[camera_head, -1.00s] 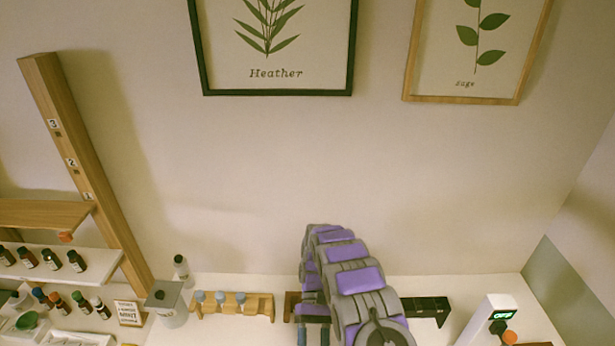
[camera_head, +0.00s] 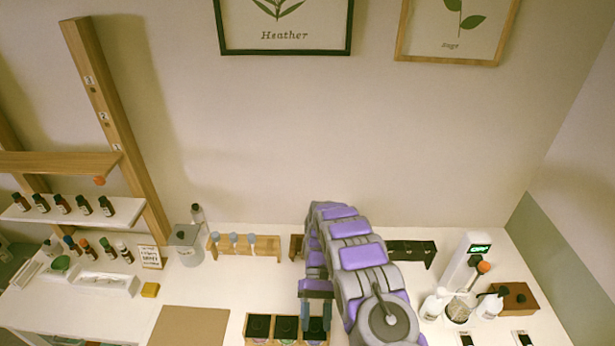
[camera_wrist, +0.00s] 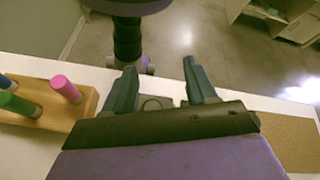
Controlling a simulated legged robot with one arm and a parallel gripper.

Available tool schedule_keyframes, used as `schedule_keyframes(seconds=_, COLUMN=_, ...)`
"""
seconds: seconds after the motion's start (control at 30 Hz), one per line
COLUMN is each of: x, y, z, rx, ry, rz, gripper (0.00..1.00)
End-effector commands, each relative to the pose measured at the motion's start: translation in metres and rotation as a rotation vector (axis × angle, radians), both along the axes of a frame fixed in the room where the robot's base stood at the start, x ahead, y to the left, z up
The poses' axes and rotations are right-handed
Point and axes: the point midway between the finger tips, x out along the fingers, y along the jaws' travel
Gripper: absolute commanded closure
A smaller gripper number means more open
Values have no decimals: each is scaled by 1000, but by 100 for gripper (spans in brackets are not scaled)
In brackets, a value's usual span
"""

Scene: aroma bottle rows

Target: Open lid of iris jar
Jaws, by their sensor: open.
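Several dark-lidded jars, including a jar (camera_head: 258,327), stand in a wooden holder (camera_head: 248,320) at the bottom of the head view. Their labels are too small to read, so I cannot tell which is the iris jar. My gripper (camera_head: 315,320) hangs over the right end of this row and hides part of the right jar. I cannot tell whether it touches that jar. The wrist view shows my gripper (camera_wrist: 160,75) with its two fingers spread and nothing between them.
A brown board (camera_head: 185,327) lies left of the jars. A wooden rack (camera_head: 245,252) with blue-topped pieces stands behind. A white device (camera_head: 467,265) with a lit display and white bottles are at right. The wrist view shows coloured pegs, one pink (camera_wrist: 66,89), in a wooden block.

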Motion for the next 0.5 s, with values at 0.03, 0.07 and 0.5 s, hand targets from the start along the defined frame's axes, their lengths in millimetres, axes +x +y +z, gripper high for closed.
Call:
schedule_keyframes(seconds=0.03, x=0, y=0, z=0, rx=0, ry=0, rz=0, gripper=43)
schedule_keyframes(seconds=0.07, x=0, y=0, z=1, rx=-1, ry=-3, rz=-1, gripper=43)
schedule_keyframes(seconds=0.5, x=3, y=-10, z=27, rx=-29, ry=-75, rz=-22, gripper=43)
